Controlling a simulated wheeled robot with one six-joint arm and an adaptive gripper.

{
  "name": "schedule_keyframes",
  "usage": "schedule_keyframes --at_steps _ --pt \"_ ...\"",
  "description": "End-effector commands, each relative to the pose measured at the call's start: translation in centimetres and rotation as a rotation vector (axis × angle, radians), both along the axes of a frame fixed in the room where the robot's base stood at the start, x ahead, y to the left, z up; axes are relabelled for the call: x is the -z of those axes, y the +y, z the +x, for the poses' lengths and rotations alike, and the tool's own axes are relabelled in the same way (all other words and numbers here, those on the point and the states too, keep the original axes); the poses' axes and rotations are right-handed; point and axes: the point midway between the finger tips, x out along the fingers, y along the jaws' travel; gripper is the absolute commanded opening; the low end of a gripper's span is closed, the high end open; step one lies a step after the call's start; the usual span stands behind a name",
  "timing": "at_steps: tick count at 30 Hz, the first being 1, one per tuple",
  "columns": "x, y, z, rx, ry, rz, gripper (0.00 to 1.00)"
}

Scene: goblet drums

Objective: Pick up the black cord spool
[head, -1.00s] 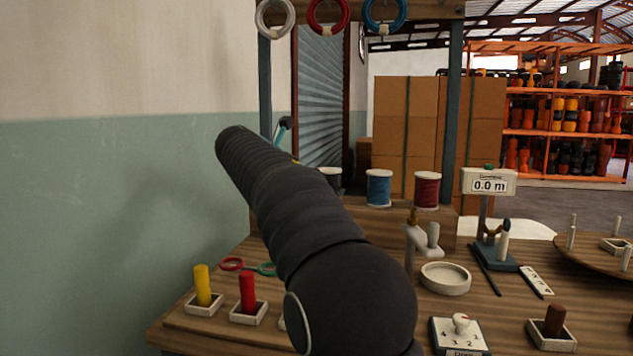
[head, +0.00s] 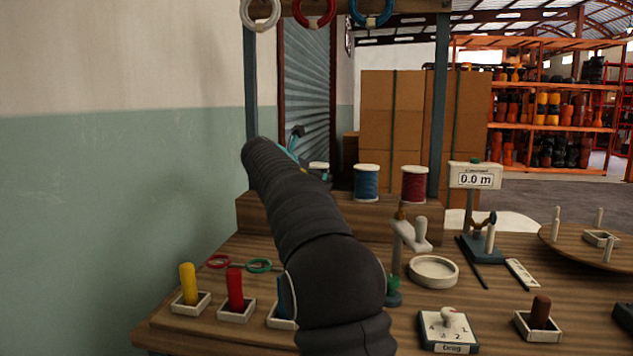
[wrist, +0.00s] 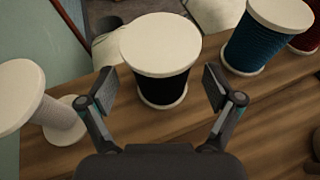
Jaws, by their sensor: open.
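The black cord spool (wrist: 162,88) stands upright on the wooden shelf, with a pale round top flange and dark cord below it. My gripper (wrist: 160,88) is open in the wrist view, with one finger on each side of the spool and a gap visible on both sides. In the head view my dark arm covers much of the spool; only a bit of its pale top (head: 319,166) shows beside the arm's far end. The gripper is mostly hidden there, with a small teal and dark part (head: 295,140) showing.
A white spool (wrist: 40,105) stands left of the black one. A blue spool (head: 367,182) and a red spool (head: 414,183) stand to the right. Teal posts (head: 438,110) rise by the shelf. The bench (head: 300,335) in front holds pegs, a dish and a meter.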

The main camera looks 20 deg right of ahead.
Motion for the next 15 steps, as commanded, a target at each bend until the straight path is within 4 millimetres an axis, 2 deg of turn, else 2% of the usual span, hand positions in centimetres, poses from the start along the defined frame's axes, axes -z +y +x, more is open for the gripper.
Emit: schedule_keyframes --at_steps 1,6,13,15 --pt "0.3 -0.8 0.4 0.004 0.002 0.000 0.90" --pt "1.0 -2.2 1.4 0.002 0.001 0.000 0.90" --pt "1.0 -2.3 1.5 0.001 0.000 -0.001 0.90" --pt "1.0 -2.3 1.5 0.001 0.000 0.000 0.73"
